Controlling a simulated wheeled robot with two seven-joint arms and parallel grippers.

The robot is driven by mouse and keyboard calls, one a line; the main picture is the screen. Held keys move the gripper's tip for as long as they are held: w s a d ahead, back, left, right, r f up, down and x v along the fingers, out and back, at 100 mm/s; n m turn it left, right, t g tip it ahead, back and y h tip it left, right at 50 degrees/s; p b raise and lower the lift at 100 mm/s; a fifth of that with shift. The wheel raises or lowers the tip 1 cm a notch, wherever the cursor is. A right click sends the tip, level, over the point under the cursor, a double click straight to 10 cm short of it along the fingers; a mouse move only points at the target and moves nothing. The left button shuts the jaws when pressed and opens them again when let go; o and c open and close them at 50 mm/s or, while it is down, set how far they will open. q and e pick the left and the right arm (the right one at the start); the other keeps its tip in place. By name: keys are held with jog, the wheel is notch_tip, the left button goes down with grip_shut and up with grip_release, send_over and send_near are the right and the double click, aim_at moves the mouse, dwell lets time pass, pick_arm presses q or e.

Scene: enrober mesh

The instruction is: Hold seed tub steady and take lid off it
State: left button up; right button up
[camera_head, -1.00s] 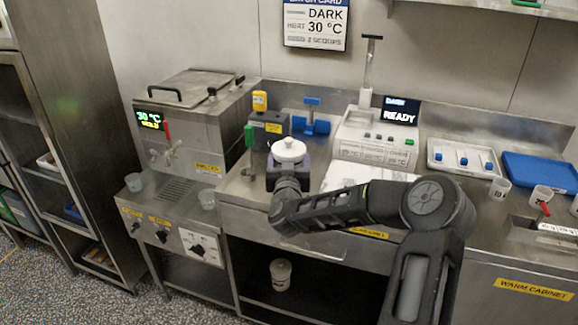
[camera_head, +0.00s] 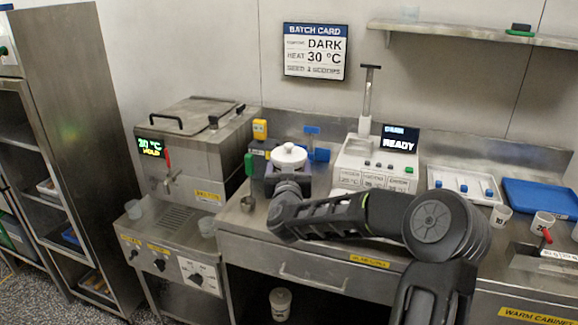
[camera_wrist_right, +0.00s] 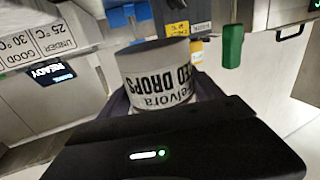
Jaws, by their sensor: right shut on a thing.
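The seed tub, its label reading "...ED DROPS" upside down in the right wrist view (camera_wrist_right: 160,80), is between the fingers of my right gripper. Its white lid (camera_head: 289,153) with a round knob shows on top in the head view. My right gripper (camera_head: 288,172) is shut on the tub, above the counter's left part. The gripper hides most of the tub's body in the head view, and the lid is hidden in the wrist view. I cannot tell whether the tub's base touches anything. My left gripper is not in view.
A blue fixture (camera_head: 312,145) and a green-handled item (camera_head: 249,164) stand close behind and left of the tub. A steel scoop cup (camera_head: 248,203) is near the front edge. The tempering machine (camera_head: 190,150) stands left, the READY device (camera_head: 375,160) right.

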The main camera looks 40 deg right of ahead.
jog(key=o, duration=1.1)
jog(key=c, duration=1.5)
